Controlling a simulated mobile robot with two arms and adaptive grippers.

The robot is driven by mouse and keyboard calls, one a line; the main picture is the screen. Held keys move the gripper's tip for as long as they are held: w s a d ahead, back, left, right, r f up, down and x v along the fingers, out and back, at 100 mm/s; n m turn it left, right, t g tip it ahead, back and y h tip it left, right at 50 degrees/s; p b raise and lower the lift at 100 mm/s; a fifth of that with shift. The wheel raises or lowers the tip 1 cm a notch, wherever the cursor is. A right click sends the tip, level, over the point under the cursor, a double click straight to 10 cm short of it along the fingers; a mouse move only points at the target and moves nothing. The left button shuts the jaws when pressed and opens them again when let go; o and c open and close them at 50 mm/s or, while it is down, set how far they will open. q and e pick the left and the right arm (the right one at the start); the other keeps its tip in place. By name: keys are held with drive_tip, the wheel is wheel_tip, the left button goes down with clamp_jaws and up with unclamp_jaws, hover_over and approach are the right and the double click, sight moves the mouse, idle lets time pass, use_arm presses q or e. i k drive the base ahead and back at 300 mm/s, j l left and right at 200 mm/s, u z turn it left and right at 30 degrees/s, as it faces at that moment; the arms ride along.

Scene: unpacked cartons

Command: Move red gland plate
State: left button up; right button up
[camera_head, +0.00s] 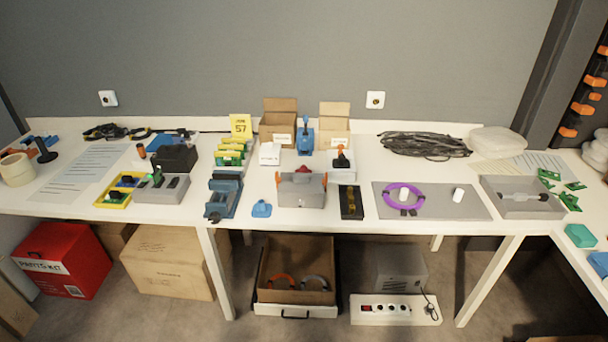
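I cannot make out for sure which thing is the red gland plate. A small red piece (303,170) shows at the top of a grey case (301,192) with orange sides, near the middle of the white table (340,225). It is too small for me to tell its shape. Neither of my grippers is in view.
A blue vise (223,196) stands left of the grey case. A dark narrow tray (351,203) and a purple ring on a grey mat (460,207) lie to its right. Open cartons (277,128) stand behind. Below, an open drawer (296,310) holds two arcs.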

sight(303, 168)
drive_tip(key=i+j+z, duration=0.5)
drive_tip(key=j, duration=0.2)
drive_tip(key=i+j+z, duration=0.25)
drive_tip(key=j, duration=0.15)
drive_tip(key=k, duration=0.1)
